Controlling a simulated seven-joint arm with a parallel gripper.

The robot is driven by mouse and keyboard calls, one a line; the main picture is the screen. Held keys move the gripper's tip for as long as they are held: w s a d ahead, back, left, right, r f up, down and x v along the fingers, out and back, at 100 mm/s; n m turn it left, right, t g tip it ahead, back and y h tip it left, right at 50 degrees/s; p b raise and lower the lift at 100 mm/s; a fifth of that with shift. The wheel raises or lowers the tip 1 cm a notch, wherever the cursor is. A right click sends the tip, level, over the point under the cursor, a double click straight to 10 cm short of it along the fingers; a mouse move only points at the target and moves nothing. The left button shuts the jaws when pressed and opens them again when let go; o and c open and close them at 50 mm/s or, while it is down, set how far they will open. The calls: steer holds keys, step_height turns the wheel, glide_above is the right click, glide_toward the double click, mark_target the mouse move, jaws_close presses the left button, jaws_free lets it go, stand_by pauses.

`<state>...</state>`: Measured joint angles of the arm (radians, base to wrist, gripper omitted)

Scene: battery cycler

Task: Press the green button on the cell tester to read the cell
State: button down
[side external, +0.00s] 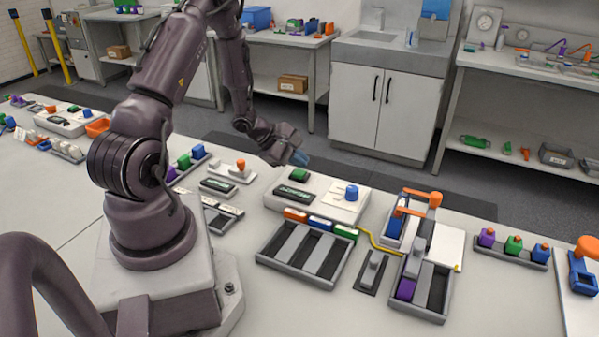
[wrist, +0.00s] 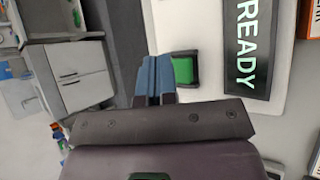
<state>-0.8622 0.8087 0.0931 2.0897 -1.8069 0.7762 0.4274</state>
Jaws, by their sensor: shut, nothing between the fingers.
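The cell tester (side external: 319,190) is a white box in the middle of the bench in the side view. It has a green button (side external: 299,175) at its back left and a dark display (side external: 294,191) in front of it. In the wrist view the display (wrist: 252,45) reads READY, and the green button (wrist: 183,69) sits in a dark square frame. My gripper (side external: 302,159) is above and just behind the button, apart from it. Its blue fingertips (wrist: 154,62) are shut together and empty, just left of the button in the wrist view.
A blue knob (side external: 351,192) stands on the tester's right part. In front are colored blocks and a grey slotted tray (side external: 262,252). An orange-and-blue fixture (side external: 420,197) stands to the right. Behind the bench is open floor (side external: 345,160).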

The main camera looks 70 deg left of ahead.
mark_target(299, 173)
steer(key=shift+f, duration=0.15)
steer(key=shift+f, duration=0.3)
steer(key=shift+f, duration=0.5)
stand_by(0.6)
stand_by(0.4)
steer(key=shift+r, duration=0.95)
steer(key=shift+r, duration=2.5)
